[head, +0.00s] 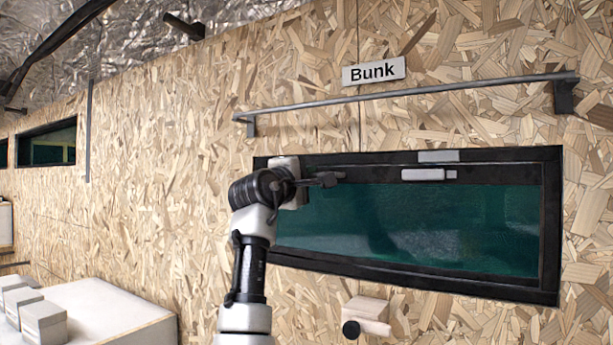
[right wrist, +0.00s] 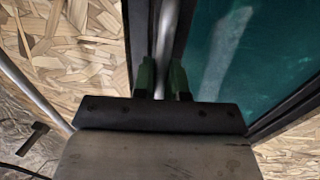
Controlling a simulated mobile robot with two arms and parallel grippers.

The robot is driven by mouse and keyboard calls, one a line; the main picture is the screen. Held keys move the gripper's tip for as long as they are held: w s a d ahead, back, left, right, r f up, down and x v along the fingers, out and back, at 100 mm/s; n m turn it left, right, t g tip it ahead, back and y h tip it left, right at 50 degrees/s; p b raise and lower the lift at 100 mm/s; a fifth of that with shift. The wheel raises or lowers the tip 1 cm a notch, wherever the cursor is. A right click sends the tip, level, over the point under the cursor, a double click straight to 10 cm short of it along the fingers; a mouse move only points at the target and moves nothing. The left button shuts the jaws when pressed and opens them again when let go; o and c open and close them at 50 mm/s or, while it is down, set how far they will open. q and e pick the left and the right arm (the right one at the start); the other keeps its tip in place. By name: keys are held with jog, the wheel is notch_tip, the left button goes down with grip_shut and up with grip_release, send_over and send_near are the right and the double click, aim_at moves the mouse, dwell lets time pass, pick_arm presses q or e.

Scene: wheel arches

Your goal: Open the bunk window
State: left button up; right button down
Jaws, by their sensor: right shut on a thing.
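The bunk window (head: 400,225) has dark green glass in a black frame, set in the chipboard wall under the "Bunk" sign (head: 373,72). It looks closed in the head view. A pale grey latch (head: 423,174) sits at its top edge, below a grey plate (head: 438,156) on the frame. My right gripper (head: 335,179) is at the window's upper left, left of the latch. In the right wrist view my right gripper (right wrist: 162,82) has its fingers on both sides of a pale strip (right wrist: 167,40) along the frame; its exact part is unclear. My left gripper is out of view.
A grey rail (head: 400,92) runs along the wall above the window. A wooden block (head: 366,312) with a black knob sticks out below it. A white counter (head: 105,315) with pale boxes stands at lower left. Another window (head: 50,146) is farther left.

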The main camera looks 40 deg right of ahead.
jog(key=shift+f, duration=0.2)
jog(key=s+a+f+t+h+b, duration=0.1)
jog(key=s+a+f+h+b, duration=0.1)
jog(key=a+f+h+b, duration=0.2)
jog(key=a+h+b, duration=0.1)
jog(key=a+b, duration=0.2)
jog(key=b, duration=0.2)
jog(key=shift+s+a+t+b, duration=0.15)
jog(key=shift+a+t+b, duration=0.1)
jog(key=shift+t+b, duration=0.05)
jog(key=shift+r, duration=0.1)
